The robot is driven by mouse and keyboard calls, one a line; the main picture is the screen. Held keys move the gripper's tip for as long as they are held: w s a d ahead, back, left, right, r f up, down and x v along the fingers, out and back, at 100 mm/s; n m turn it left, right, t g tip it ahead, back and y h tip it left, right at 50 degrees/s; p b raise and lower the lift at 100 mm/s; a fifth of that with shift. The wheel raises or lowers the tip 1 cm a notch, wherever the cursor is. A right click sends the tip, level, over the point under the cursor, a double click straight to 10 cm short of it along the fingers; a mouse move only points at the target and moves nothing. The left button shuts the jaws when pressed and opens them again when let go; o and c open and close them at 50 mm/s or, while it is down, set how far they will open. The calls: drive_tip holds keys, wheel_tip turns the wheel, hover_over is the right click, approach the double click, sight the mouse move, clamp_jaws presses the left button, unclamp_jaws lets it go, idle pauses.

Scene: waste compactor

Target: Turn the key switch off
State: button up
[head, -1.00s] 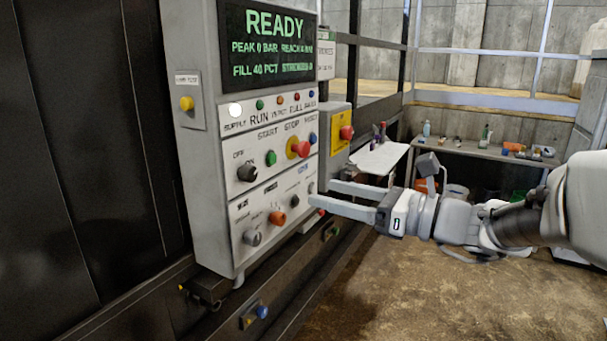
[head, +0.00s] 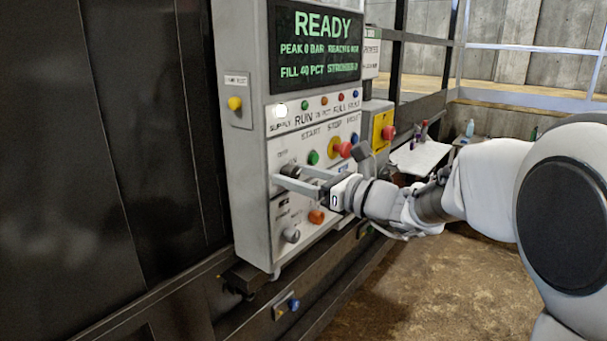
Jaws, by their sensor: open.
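The grey control panel (head: 240,130) stands at the middle left in the head view. A dark round switch knob (head: 290,169) sits on its middle section, left of the green START button (head: 313,157). In the earlier frame an OFF label shows by this knob; it looks like the key switch, though I cannot make out a key. My gripper (head: 286,173) is open at the panel face, its two fingers on either side of the knob. The fingers partly cover the knob. I cannot tell whether they touch it or which way it points.
A screen (head: 316,45) above reads READY. An orange knob (head: 316,216) and a grey knob (head: 291,235) are below. A yellow box with a red knob (head: 388,132) stands right.

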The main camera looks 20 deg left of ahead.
drive_tip(key=shift+c, duration=0.4)
clamp_jaws()
